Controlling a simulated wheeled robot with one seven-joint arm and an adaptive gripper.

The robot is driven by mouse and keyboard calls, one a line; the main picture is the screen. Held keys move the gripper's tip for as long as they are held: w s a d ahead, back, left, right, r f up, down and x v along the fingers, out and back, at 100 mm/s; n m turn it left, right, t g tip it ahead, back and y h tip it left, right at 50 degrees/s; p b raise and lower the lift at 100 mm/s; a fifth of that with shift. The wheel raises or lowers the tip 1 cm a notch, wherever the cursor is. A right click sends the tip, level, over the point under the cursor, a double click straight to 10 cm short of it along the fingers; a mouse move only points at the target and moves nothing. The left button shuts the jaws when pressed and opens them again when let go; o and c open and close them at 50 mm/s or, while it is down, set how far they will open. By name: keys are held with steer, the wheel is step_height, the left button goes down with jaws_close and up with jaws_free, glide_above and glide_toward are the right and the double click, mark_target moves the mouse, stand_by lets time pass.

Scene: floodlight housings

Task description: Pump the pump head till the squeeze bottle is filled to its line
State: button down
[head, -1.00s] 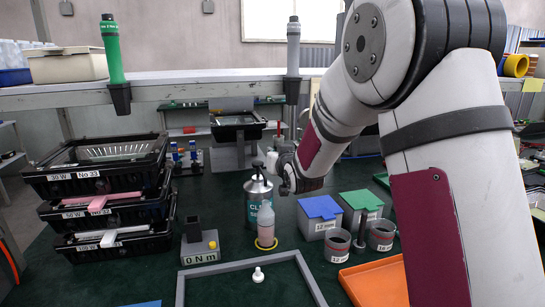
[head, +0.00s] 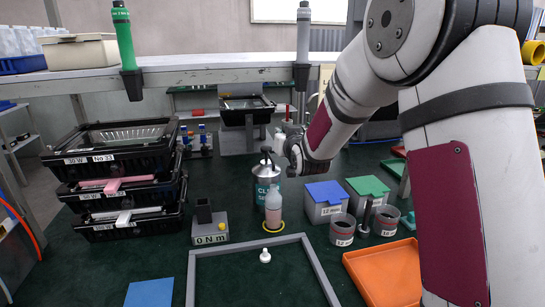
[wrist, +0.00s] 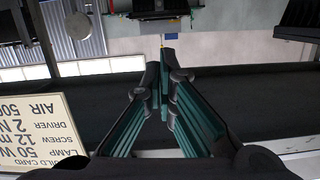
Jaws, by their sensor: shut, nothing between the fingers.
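The grey pump bottle (head: 262,190), with a dark pump head (head: 267,151) on top and a teal label, stands upright on the green bench in the head view. The small translucent squeeze bottle (head: 273,212) stands upright before it on a yellow ring (head: 273,226), with pinkish content in its lower part. Its fill line is too small to make out. Neither bottle shows there.
Blue-lidded (head: 325,200) and green-lidded (head: 368,193) boxes and grey cups (head: 342,230) stand to the right. An orange tray (head: 385,272) is at front right. Stacked black bins (head: 115,185) stand left. A grey frame (head: 240,248) and white piece (head: 265,256) lie in front.

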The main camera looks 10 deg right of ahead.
stand_by(0.3)
glide_above(270, 147)
steer(key=s, duration=0.3)
steer(key=f, duration=0.2)
steer(key=shift+w+f, duration=0.15)
steer(key=shift+f, duration=0.8)
steer(key=shift+w+f, duration=0.1)
steer(key=shift+f, duration=0.8)
steer(key=shift+f+b, duration=0.9)
steer(key=shift+f, duration=0.4)
